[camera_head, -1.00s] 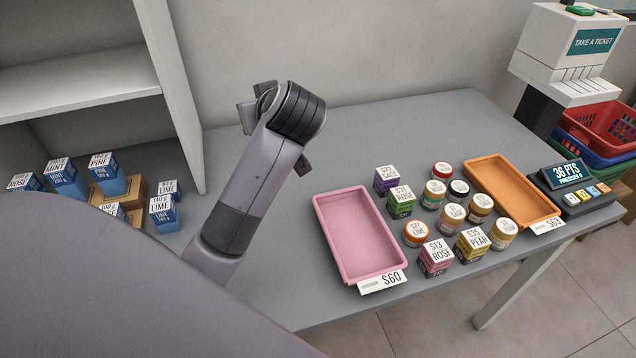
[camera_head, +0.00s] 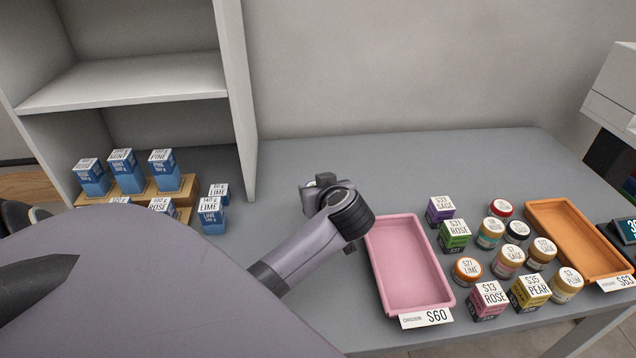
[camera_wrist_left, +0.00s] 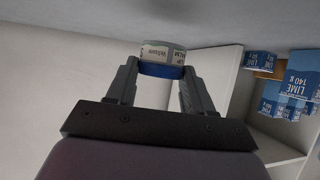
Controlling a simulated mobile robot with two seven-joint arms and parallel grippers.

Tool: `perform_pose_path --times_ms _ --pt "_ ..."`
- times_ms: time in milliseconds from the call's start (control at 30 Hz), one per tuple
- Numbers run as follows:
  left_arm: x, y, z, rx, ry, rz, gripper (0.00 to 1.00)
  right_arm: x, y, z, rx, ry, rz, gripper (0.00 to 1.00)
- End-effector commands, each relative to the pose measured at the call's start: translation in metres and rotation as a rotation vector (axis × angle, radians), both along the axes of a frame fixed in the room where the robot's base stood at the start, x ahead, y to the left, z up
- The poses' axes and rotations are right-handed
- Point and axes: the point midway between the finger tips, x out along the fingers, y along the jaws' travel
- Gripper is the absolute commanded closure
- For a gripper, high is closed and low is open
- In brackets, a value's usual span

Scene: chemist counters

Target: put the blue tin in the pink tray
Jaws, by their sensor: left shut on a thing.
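In the left wrist view, my left gripper (camera_wrist_left: 160,76) is shut on the blue tin (camera_wrist_left: 161,56), a short round tin with a blue body and a pale printed label. The tin sits between the fingertips. In the head view my left wrist hangs over the counter, just left of the far end of the pink tray; the fingers and tin are hidden there. The pink tray (camera_head: 408,272) is a shallow, empty rectangle with a price card at its near end. My right gripper is not in view.
Several jars and boxes, including a green box (camera_head: 454,235) and an orange-lidded jar (camera_head: 467,271), stand right of the tray. An orange tray (camera_head: 575,240) lies beyond them. A white shelf (camera_head: 130,80) and blue boxes (camera_head: 127,172) are at left. The back counter is clear.

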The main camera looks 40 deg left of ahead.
Motion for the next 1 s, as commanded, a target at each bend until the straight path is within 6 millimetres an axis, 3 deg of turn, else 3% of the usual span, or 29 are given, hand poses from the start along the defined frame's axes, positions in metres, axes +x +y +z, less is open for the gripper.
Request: perform_pose_path --times_ms 200,600,633,700,1000 --pt "0.0 0.0 -0.034 0.001 0.004 -0.001 0.79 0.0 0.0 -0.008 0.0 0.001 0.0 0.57" --pt "0.0 0.0 -0.038 0.001 0.001 0.0 0.79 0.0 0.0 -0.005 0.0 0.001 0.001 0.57" --pt "0.0 0.0 -0.038 0.0 0.001 0.0 0.39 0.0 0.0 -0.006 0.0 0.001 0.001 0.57" --pt "0.0 0.0 -0.038 0.0 0.0 0.0 0.23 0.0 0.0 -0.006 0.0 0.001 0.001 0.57" --pt "0.0 0.0 -0.037 0.0 0.0 0.0 0.23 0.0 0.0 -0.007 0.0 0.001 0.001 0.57"
